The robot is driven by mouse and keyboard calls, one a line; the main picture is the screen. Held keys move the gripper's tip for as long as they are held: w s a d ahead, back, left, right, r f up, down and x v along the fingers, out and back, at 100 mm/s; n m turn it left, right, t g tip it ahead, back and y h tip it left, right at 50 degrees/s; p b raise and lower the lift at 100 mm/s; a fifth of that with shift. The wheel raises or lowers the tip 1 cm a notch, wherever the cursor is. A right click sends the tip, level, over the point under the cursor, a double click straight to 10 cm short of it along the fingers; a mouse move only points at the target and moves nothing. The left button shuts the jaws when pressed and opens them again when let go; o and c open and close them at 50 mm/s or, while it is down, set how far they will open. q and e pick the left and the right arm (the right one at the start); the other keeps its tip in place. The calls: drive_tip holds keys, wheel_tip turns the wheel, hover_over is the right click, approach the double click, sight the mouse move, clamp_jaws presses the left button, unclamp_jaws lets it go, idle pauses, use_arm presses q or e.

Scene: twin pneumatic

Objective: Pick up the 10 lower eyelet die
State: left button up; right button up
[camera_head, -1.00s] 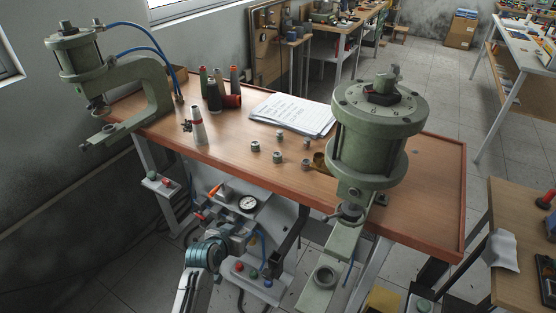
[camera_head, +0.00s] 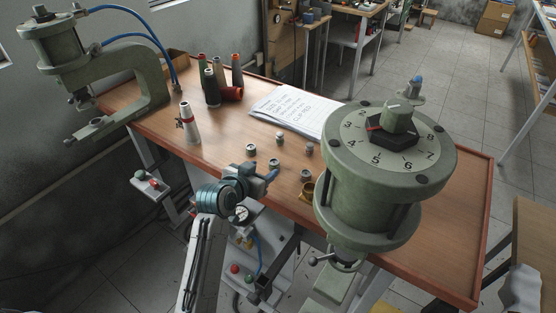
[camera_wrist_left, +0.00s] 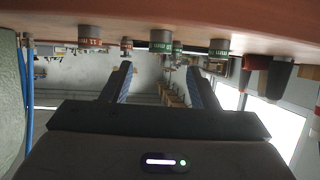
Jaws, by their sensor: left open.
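Several small metal dies stand on the wooden table, among them a back one (camera_head: 280,137), a left one (camera_head: 251,150), a front one (camera_head: 274,165) and a right one (camera_head: 305,175). In the left wrist view, which is upside down, they show red or green bands, such as a red-banded die (camera_wrist_left: 90,36) and a green-banded die (camera_wrist_left: 219,46). I cannot read which is the 10 lower eyelet die. My left gripper (camera_head: 270,177) is at the table's front edge, near the dies. Its fingers (camera_wrist_left: 160,82) are open and empty, apart from the dies. My right gripper is not in view.
A green press with a numbered dial (camera_head: 388,165) stands right of the dies, with a brass cup (camera_head: 308,190) beside it. Another press (camera_head: 150,75) is at the left.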

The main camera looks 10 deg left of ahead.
sight(274, 162)
use_arm(q)
drive_tip(key=x, duration=0.2)
drive_tip(key=shift+w+d, duration=0.1)
drive_tip(key=shift+w, duration=0.15)
drive_tip(key=p+x, duration=0.2)
drive_tip(key=x, duration=0.2)
drive_tip(key=shift+w+f, duration=0.2)
drive_tip(key=shift+f, duration=0.1)
drive_tip(key=shift+w+d+f, duration=0.15)
drive_tip(key=shift+w+f, duration=0.2)
drive_tip(key=shift+w, duration=0.1)
drive_tip(key=c, duration=1.1)
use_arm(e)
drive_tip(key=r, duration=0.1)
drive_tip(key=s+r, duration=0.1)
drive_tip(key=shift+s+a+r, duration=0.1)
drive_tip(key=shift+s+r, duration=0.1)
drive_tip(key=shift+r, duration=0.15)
use_arm(q)
drive_tip(key=shift+r+p, duration=0.2)
drive_tip(key=shift+p, duration=0.15)
drive_tip(key=shift+c, duration=0.2)
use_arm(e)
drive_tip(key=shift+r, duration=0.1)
